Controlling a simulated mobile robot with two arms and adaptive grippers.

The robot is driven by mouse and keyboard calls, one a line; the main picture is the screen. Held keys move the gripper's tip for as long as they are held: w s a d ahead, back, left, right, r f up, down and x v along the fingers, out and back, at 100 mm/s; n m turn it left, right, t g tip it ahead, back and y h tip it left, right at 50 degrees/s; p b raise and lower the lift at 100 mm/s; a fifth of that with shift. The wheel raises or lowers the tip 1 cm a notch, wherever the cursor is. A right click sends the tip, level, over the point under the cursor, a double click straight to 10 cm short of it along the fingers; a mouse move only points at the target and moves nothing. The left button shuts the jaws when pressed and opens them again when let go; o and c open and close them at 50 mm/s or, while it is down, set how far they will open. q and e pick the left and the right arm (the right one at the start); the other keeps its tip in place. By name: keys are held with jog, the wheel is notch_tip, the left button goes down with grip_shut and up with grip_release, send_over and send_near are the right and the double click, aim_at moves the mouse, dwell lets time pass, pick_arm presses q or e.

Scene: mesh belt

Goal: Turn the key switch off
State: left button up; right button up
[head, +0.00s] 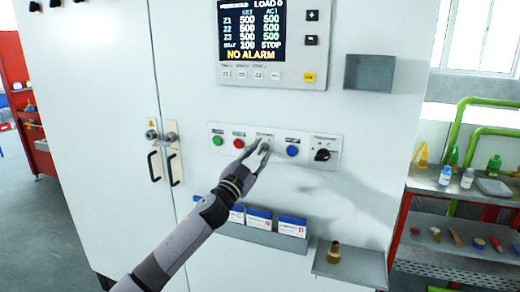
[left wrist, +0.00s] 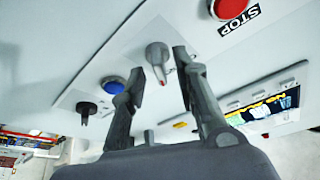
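The key switch (left wrist: 157,56) is a grey round switch with a grey lever-like key and a small red mark near its tip. It sits on the white button strip (head: 223,131) of the cabinet front. In the left wrist view it lies between and beyond my fingertips, with a gap on both sides. My left gripper (head: 256,153) is open in front of the switch, and its fingers partly cover it in the head view. Whether a finger touches the key cannot be told. My right gripper is not in view.
A blue button (head: 292,151) and a black rotary knob (head: 322,155) sit right of the switch. A red button (head: 239,143) and a green button (head: 218,140) sit left. A display (head: 252,38) is above. Card boxes (head: 259,220) and a shelf with a brass piece (head: 334,252) are below.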

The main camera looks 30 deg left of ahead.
pick_arm(q)
jog(key=shift+w+r, duration=0.15)
jog(key=shift+w, duration=0.15)
jog(key=shift+c, duration=0.2)
jog(key=shift+s, duration=0.1)
grip_shut()
